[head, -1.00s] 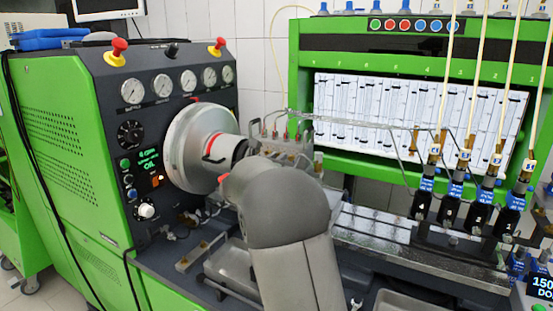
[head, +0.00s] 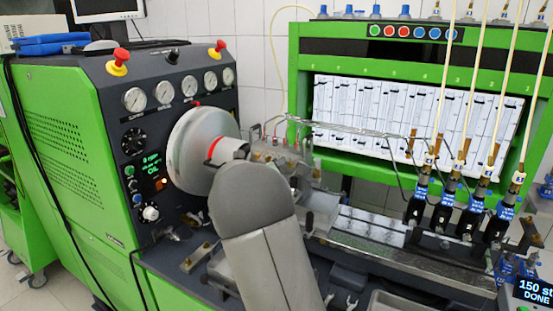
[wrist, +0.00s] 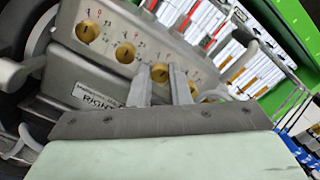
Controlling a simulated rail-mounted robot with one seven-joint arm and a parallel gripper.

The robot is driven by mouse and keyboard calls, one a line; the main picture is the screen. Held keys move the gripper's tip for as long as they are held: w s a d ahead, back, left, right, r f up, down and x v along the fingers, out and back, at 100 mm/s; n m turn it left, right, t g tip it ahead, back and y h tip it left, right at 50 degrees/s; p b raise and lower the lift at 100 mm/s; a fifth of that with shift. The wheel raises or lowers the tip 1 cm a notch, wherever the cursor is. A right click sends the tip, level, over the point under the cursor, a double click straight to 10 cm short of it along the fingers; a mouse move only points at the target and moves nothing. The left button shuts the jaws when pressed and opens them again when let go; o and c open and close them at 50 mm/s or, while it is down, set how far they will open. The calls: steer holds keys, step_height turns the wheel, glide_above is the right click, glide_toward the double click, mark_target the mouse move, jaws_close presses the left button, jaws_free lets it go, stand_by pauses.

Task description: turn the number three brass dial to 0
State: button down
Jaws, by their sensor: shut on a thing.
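In the wrist view a grey pump body (wrist: 110,72) carries a row of brass dials along its face, with small marks around them too small to read. The third brass dial from the left (wrist: 160,74) sits between the fingers of my gripper (wrist: 159,79), which is shut on it. The first dial (wrist: 88,31) and second dial (wrist: 125,52) are free, to the left. A fourth dial (wrist: 193,89) is partly behind the right finger. In the head view my arm hides the gripper and the held dial.
A large silver flywheel (head: 200,150) stands left of the pump. Thin metal pipes (head: 345,128) run from the pump toward black injectors (head: 443,212) with blue collars on the right. A green cabinet with a lit panel of tubes (head: 400,120) stands behind.

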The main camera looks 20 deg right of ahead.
steer(key=shift+n+p, duration=0.4)
steer(key=shift+n, duration=0.1)
steer(key=c, duration=1.6)
jaws_free()
steer(key=b+v, duration=0.3)
steer(key=v, duration=1.4)
steer(key=shift+s+a, duration=0.2)
